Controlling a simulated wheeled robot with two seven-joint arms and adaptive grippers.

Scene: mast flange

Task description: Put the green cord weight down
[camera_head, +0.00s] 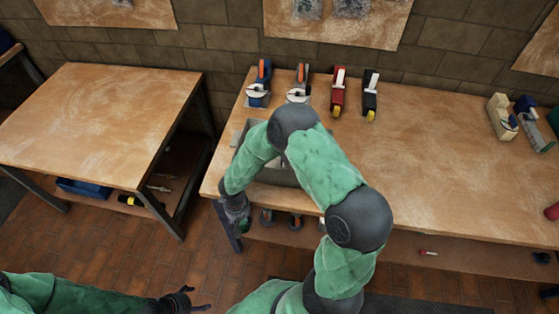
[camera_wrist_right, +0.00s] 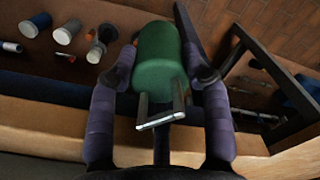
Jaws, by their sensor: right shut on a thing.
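The green cord weight (camera_wrist_right: 160,58) is a rounded green block with a metal loop at its near end. It sits between the two purple-padded fingers of my right gripper (camera_wrist_right: 161,75), which is shut on it. In the head view my right gripper (camera_head: 240,212) is at the front left corner of the right workbench (camera_head: 440,130), with a bit of the green weight (camera_head: 244,225) showing below it. The weight is held out past the bench's front edge, apart from any surface I can make out. My left gripper (camera_head: 182,300) is empty and open at the bottom, over the floor.
A grey tray-like thing (camera_head: 275,176) on the bench is partly hidden by my right arm. Several clamp-like tools (camera_head: 338,92) stand along the bench's back. A lower shelf (camera_head: 385,248) holds small items. Another table (camera_head: 90,120) stands left, across a gap. The bench's middle is clear.

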